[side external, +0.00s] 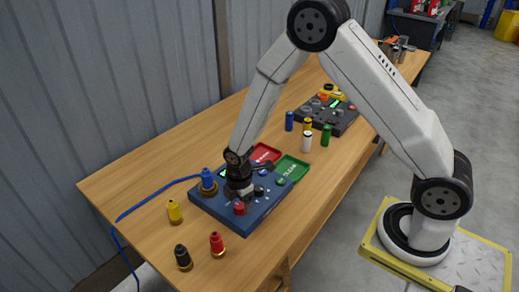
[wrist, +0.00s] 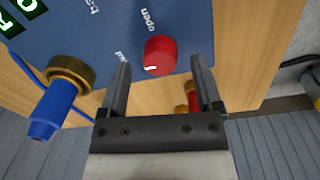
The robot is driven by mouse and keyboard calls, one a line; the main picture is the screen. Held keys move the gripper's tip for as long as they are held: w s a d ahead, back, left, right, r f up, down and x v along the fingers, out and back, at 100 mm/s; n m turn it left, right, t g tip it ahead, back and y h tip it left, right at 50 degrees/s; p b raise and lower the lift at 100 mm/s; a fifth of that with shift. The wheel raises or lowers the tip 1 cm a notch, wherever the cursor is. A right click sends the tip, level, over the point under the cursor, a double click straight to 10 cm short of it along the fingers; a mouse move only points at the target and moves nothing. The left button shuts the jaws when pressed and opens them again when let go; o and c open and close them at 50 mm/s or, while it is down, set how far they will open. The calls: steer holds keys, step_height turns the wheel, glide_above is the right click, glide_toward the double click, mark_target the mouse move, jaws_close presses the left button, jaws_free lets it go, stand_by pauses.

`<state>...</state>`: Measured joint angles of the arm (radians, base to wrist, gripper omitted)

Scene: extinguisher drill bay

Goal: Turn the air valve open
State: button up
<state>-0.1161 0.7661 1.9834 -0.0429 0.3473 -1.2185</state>
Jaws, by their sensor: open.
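The air valve seems to be the red round knob (wrist: 160,56) on the blue panel (wrist: 85,25); it also shows in the side view (side external: 239,208). The word "open" is printed beside the knob, and a second label is partly hidden by a finger. A short white mark shows on the knob's lower left edge in the wrist view, away from "open". My gripper (side external: 239,193) is low over the panel. In the wrist view its open fingers (wrist: 160,70) stand to either side of the knob with gaps; I cannot tell whether they reach its depth.
A blue plug (side external: 207,178) with a hose sits in a brass fitting close to my gripper. Yellow (side external: 174,211), black (side external: 182,256) and red (side external: 217,243) plugs stand nearby. Red (side external: 264,153) and green (side external: 291,168) trays lie behind. A dark panel (side external: 325,114) is farther back.

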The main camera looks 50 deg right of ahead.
steer(key=shift+f, duration=0.55)
jaws_close()
